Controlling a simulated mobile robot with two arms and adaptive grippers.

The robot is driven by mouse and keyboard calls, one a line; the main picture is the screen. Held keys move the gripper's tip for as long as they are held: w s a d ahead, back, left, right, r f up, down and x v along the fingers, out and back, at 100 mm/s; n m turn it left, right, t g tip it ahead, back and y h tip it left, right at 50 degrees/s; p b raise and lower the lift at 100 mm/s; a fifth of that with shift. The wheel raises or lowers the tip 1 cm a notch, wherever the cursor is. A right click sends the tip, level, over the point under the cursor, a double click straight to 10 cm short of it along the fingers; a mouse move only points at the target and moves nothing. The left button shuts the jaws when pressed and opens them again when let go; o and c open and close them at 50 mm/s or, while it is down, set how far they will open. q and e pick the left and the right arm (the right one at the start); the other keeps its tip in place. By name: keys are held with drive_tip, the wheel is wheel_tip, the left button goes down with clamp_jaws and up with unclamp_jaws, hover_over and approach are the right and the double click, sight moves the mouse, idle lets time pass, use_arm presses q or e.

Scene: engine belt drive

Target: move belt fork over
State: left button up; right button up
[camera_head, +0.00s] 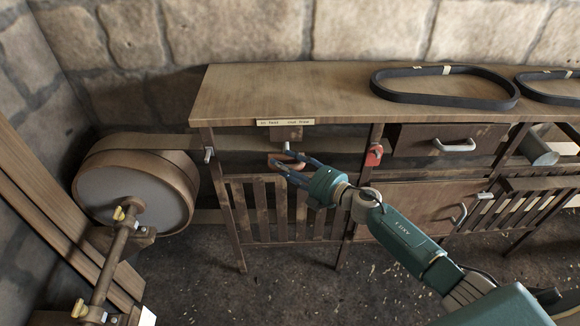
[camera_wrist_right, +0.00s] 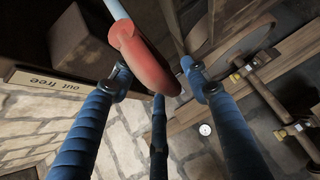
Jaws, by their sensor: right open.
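The belt fork's red rounded grip (camera_wrist_right: 142,60) on a pale rod shows in the right wrist view; its orange-red part (camera_head: 276,159) is small and partly hidden by fingers in the head view. A wooden block (camera_head: 286,133) is above it, under a label strip (camera_head: 285,122); the block (camera_wrist_right: 82,38) and label (camera_wrist_right: 45,84) also show in the wrist view. My right gripper (camera_head: 281,162) is open, with its blue fingers spread around the grip; I cannot tell whether they touch it. My left gripper is not in view.
A flat belt (camera_head: 155,142) runs from a large pulley (camera_head: 125,198) at left into the wooden bench (camera_head: 290,85). Black belts (camera_head: 445,101) lie on top. A red fitting (camera_head: 374,155) sits on a bench post. A drawer (camera_head: 430,139) is to its right.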

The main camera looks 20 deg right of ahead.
drive_tip(key=v, duration=1.2)
drive_tip(key=shift+w, duration=0.1)
drive_tip(key=s+d+f+m+g+h, duration=0.1)
drive_tip(key=s+d+f+m+h, duration=0.2)
drive_tip(key=f, duration=0.8)
drive_tip(key=s+d+f+m+g+h, duration=0.2)
drive_tip(key=s+f+m, duration=0.35)
drive_tip(key=f, duration=0.55)
drive_tip(key=s+d+f+m+g+h, duration=0.1)
drive_tip(key=s+d+f+m+h, duration=0.2)
drive_tip(key=f, duration=0.7)
drive_tip(key=s+a+f+m+g, duration=0.2)
drive_tip(key=s+f+m+g, duration=0.25)
drive_tip(key=s+f, duration=1)
drive_tip(key=s+a+f+m+g, duration=0.2)
drive_tip(key=s+a+f, duration=0.1)
drive_tip(key=s, duration=0.9)
drive_tip(key=s+a+f+m+g+b, duration=0.1)
drive_tip(key=s+a+f+m+g, duration=0.1)
drive_tip(key=s, duration=1)
drive_tip(key=a+f+g, duration=0.1)
drive_tip(key=a+f, duration=0.1)
drive_tip(key=a, duration=0.1)
drive_tip(key=shift+a, duration=0.25)
